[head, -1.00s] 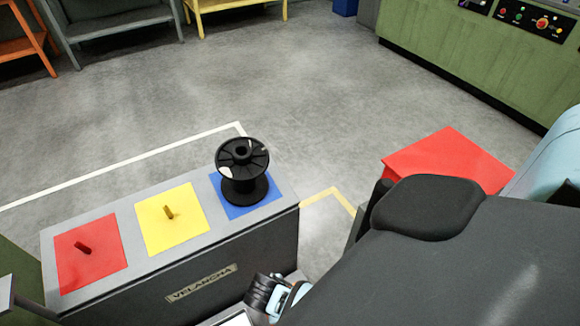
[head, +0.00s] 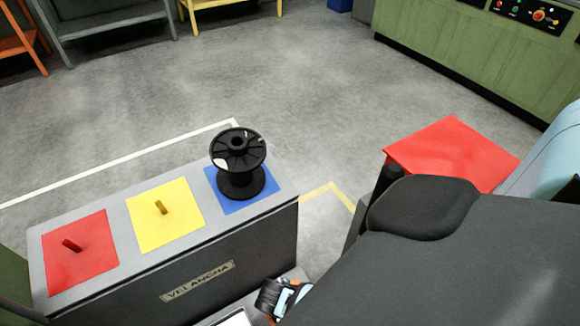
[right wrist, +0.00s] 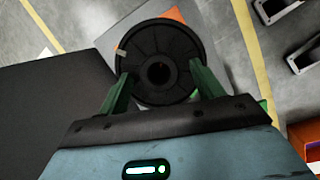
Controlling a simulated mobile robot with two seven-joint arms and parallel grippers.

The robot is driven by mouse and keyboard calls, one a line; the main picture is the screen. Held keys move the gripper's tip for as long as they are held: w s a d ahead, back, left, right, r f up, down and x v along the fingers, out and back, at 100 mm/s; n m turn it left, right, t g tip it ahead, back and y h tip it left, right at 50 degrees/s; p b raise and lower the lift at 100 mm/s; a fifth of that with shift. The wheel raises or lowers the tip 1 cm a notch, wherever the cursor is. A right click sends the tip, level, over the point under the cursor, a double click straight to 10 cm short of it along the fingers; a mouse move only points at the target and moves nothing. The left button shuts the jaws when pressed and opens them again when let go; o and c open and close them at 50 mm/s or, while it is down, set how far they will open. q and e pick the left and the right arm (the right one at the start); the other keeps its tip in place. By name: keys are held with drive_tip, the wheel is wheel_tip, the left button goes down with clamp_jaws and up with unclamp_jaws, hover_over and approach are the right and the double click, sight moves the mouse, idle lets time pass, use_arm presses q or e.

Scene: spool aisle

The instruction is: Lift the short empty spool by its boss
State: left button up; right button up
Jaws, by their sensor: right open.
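In the right wrist view, a black spool (right wrist: 160,40) is seen end on, its ribbed round flange facing the camera and a dark hole in its central boss. My right gripper (right wrist: 160,73) is open; its two green fingers stand on either side of the boss, over the flange. No grip on the spool shows, and I cannot tell whether the fingers touch it. In the head view, a black spool (head: 238,160) with no wire on it stands upright on a blue square (head: 266,192). My right gripper is hidden there, and my left gripper is not seen.
The grey bench (head: 215,248) also carries a yellow square (head: 185,229) and a red square (head: 95,262), each with a peg. A red-topped surface (head: 450,150) is at the right, partly behind my arm. Open floor lies beyond the bench. A green cabinet (head: 470,60) stands at the back right.

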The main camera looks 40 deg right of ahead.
clamp_jaws()
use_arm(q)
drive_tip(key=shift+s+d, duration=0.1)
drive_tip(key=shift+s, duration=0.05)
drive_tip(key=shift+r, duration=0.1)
use_arm(e)
drive_tip(key=shift+r, duration=0.1)
